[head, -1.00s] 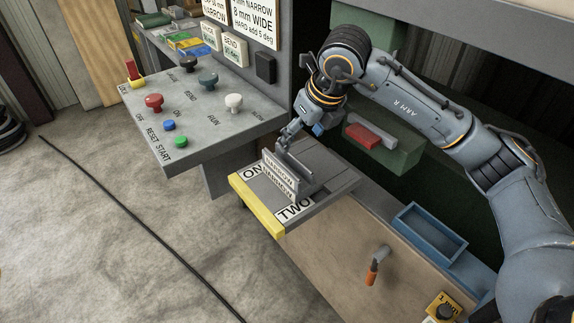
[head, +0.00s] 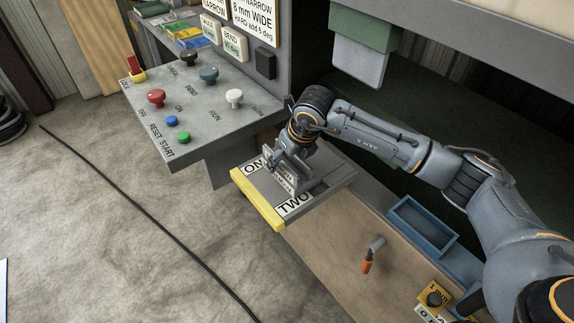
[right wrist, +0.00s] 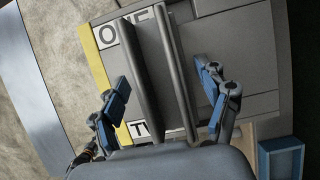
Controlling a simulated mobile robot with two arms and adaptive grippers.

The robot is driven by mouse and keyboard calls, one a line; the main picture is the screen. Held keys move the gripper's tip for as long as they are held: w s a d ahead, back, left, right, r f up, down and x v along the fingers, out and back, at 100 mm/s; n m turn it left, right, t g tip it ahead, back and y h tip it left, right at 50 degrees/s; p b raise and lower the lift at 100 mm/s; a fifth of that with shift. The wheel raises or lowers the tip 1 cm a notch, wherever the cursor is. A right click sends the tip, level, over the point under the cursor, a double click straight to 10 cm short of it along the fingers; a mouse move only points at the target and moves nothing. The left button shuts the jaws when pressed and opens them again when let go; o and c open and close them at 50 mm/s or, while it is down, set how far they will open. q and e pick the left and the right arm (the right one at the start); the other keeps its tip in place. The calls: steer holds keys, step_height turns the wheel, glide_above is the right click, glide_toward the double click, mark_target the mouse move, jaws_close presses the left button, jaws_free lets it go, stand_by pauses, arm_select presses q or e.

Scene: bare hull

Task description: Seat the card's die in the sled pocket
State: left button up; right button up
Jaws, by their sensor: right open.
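The grey die (head: 283,178), with NARROW lettering on its side, stands on the sled (head: 322,194). The sled has a yellow front edge and labels ONE and TWO. In the right wrist view the die (right wrist: 173,75) is a long grey block with a groove along it. My right gripper (right wrist: 163,88) is open, one finger to each side of the die, with gaps visible. In the head view the right gripper (head: 285,160) is at the die's upper part and partly hides it. Whether the die sits down in a pocket cannot be told. My left gripper is out of view.
A control panel (head: 207,110) with coloured buttons stands to the left. A blue tray (head: 422,225), an orange-handled tool (head: 368,258) and a yellow box (head: 436,298) are at the right. A grey plate (head: 358,62) hangs above.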

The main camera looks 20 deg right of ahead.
jaws_close()
steer(key=shift+w+r, duration=0.1)
steer(key=shift+r, duration=0.05)
steer(key=shift+r, duration=0.15)
